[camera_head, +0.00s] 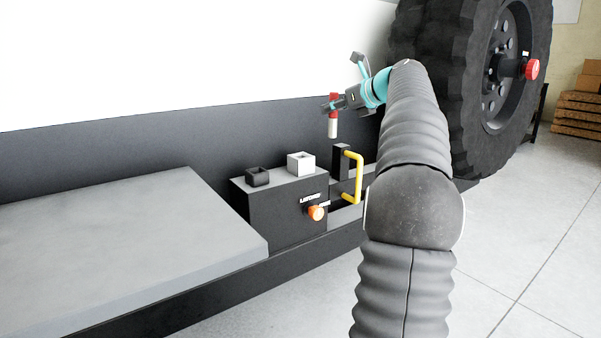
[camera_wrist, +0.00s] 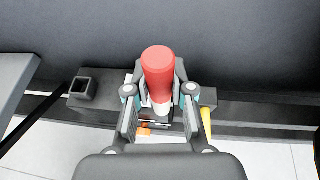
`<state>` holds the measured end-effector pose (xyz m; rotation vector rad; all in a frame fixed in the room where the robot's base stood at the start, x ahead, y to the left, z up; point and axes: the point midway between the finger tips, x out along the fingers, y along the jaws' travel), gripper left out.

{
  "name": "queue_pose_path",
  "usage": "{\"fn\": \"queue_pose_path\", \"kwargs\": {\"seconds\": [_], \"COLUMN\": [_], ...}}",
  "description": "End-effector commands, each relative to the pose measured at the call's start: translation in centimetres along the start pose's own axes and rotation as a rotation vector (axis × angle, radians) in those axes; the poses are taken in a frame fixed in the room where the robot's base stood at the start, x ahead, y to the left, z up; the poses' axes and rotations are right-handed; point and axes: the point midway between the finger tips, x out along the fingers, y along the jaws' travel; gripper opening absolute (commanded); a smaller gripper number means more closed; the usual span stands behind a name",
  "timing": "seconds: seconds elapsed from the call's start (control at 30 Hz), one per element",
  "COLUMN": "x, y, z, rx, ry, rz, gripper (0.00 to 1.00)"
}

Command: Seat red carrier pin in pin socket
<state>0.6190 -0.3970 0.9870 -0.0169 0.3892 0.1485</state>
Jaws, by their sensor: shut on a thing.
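The red carrier pin has a red top and a white lower part. In the head view the pin (camera_head: 333,116) hangs upright in the air, above and to the right of the dark box. In the wrist view the pin (camera_wrist: 158,72) stands between the two fingers. My gripper (camera_head: 336,104) is shut on it; it also shows in the wrist view (camera_wrist: 158,98). Two square open sockets stand on the box top: a black one (camera_head: 258,177) and a white one (camera_head: 301,163). The black socket also shows in the wrist view (camera_wrist: 82,88). The pin largely hides the white socket there.
The dark box (camera_head: 290,212) carries an orange knob (camera_head: 316,213) on its front. A yellow handle (camera_head: 356,178) on a dark post stands right of it. A grey slab (camera_head: 110,245) lies left. A large wheel (camera_head: 480,80) stands right. The chassis wall rises behind.

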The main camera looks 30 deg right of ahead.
Motion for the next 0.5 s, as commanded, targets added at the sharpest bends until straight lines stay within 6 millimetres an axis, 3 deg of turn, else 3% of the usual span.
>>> {"fn": "queue_pose_path", "kwargs": {"seconds": [0.1, 0.2, 0.37, 0.5], "x": [-2.5, -3.6, -3.9, -2.7], "y": [-1.8, -1.4, 0.1, 1.0], "z": [-0.8, -0.7, -0.3, -0.8], "rx": [-0.005, -0.025, -0.057, -0.067], "ry": [-0.004, -0.004, -0.001, 0.004], "rz": [0.012, 0.054, 0.117, 0.138], "gripper": [0.00, 0.00, 0.00, 0.00]}}
